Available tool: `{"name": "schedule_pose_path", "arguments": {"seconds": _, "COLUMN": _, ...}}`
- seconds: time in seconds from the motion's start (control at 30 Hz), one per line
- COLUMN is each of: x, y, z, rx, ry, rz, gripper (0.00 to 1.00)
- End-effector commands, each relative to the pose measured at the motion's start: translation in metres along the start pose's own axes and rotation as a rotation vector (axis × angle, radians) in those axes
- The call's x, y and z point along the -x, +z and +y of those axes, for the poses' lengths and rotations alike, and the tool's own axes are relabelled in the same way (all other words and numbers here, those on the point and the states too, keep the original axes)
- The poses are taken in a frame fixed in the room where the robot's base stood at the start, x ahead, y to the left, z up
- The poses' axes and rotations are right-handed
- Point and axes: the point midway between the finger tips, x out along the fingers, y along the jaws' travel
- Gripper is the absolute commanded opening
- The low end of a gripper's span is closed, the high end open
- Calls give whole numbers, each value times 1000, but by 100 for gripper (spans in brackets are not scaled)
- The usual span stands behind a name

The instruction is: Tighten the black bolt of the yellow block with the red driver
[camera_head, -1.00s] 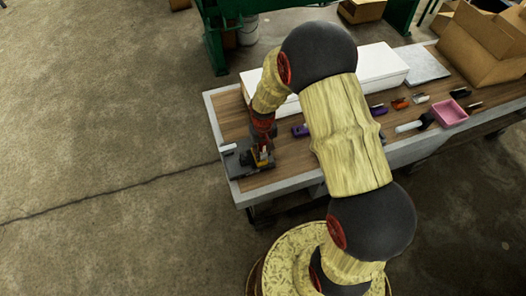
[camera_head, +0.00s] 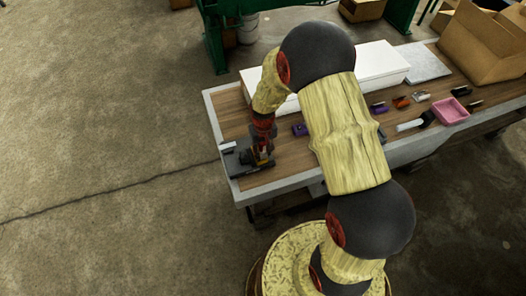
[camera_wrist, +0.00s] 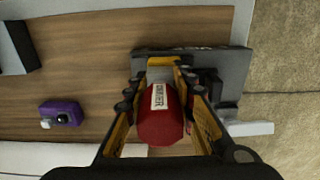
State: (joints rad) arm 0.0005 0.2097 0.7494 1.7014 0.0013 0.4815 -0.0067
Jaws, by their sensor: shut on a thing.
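My gripper (camera_wrist: 161,100) is shut on the red driver (camera_wrist: 160,122), whose handle bears a white label with dark lettering. The driver points away from the wrist camera, down toward the work spot. The yellow block (camera_wrist: 163,61) shows in part just beyond the driver in the wrist view, on a dark grey plate (camera_wrist: 233,68). The black bolt and the driver's tip are hidden behind the handle, so I cannot tell whether they touch. In the head view my gripper (camera_head: 262,146) is low over the plate at the bench's left end.
A purple block (camera_wrist: 62,113) lies on the wooden bench top (camera_wrist: 90,75), apart from my gripper. A white piece (camera_wrist: 250,128) sticks out beside the plate. A long white box (camera_head: 385,64), a pink tray (camera_head: 450,111) and several small parts lie farther right.

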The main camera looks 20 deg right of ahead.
Motion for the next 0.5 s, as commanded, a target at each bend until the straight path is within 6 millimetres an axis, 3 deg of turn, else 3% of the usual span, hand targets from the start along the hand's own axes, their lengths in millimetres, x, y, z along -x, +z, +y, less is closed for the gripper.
{"name": "schedule_pose_path", "arguments": {"seconds": 0.5, "x": -1, "y": 0, "z": 0, "rx": -65, "ry": 0, "rz": 1, "gripper": 0}}
